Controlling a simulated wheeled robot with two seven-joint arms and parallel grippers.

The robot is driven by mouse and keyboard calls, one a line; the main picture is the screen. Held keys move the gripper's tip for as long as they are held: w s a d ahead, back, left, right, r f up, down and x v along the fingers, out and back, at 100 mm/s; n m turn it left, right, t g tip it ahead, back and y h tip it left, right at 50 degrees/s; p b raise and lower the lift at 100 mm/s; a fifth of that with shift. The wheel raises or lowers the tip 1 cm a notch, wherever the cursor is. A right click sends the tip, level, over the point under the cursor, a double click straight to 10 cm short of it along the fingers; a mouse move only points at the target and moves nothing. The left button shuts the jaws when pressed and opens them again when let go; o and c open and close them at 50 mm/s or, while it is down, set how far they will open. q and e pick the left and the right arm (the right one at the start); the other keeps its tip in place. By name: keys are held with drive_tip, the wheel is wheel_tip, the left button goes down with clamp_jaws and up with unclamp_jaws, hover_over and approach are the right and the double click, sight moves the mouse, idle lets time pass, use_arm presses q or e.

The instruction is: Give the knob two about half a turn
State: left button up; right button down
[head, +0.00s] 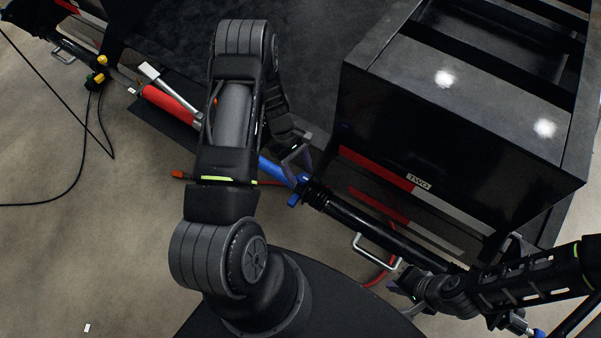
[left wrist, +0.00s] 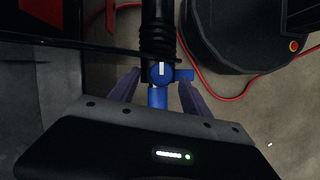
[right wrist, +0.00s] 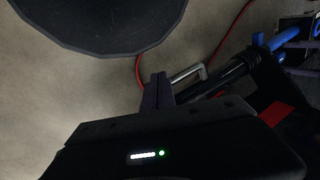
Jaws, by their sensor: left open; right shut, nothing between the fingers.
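The blue knob (left wrist: 162,72) with a white pointer mark sits on a black and blue pipe in the left wrist view. Its pointer runs along the pipe. In the head view a blue fitting (head: 293,199) shows there, below a plate reading TWO (head: 419,182). My left gripper (left wrist: 160,88) is open, one finger on each side of the knob and pipe, with gaps visible. In the head view my left gripper (head: 296,160) is partly hidden by its arm. My right gripper (right wrist: 157,82) is shut and empty beside a silver handle (right wrist: 188,75); whether they touch is unclear.
A black trailer frame (head: 440,135) fills the upper right. A black pipe (head: 375,224) runs diagonally below it. A red cable (right wrist: 138,75) curves over the floor. Another pipe with a red section (head: 165,103) and yellow fittings lies at upper left. The lower-left floor is mostly clear.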

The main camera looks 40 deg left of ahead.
use_arm(q)
drive_tip(key=v, duration=0.6)
drive_tip(key=shift+r, duration=0.25)
